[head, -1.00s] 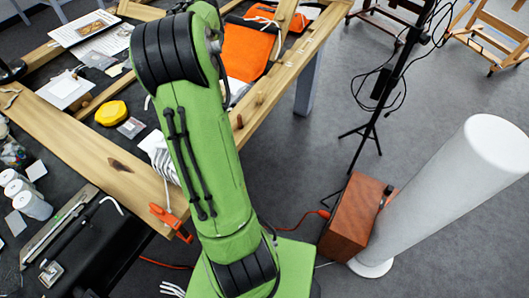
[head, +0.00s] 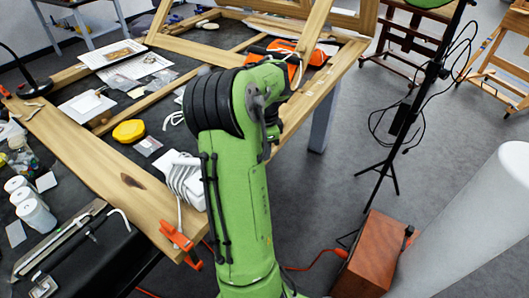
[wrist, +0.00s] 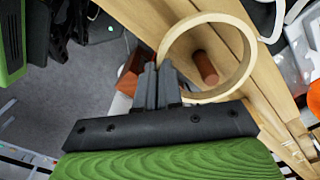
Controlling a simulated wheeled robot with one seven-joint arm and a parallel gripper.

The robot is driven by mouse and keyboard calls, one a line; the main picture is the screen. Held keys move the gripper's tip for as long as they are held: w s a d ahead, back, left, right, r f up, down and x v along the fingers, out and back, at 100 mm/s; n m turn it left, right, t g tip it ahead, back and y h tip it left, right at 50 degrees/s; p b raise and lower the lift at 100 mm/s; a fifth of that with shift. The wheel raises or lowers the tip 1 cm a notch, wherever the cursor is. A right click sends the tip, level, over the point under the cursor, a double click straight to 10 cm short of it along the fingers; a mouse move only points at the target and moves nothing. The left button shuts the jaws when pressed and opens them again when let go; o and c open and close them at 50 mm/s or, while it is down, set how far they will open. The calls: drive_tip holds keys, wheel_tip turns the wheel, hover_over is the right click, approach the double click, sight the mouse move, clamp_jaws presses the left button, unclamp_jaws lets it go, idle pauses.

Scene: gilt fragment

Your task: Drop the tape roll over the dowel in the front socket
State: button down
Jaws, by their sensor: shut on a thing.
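In the wrist view my gripper (wrist: 157,88) is shut on the rim of the tape roll, a pale tan ring (wrist: 213,96). A reddish-brown dowel (wrist: 205,68) shows through the ring's opening, standing at a wooden rail (wrist: 228,35). I cannot tell whether the ring is above the dowel or around it. The dowel's socket is not clearly visible. In the head view my green arm hides the gripper, ring and dowel.
In the head view, the wooden frame (head: 85,145) lies on the dark table with an orange clamp (head: 178,240) at its near corner. A yellow tape measure (head: 128,130) lies inside it. A brown box (head: 373,255), black stand (head: 400,130) and white column (head: 470,230) stand to the right.

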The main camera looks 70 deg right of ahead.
drive_tip(key=shift+f, duration=0.55)
drive_tip(key=c, duration=1.3)
unclamp_jaws()
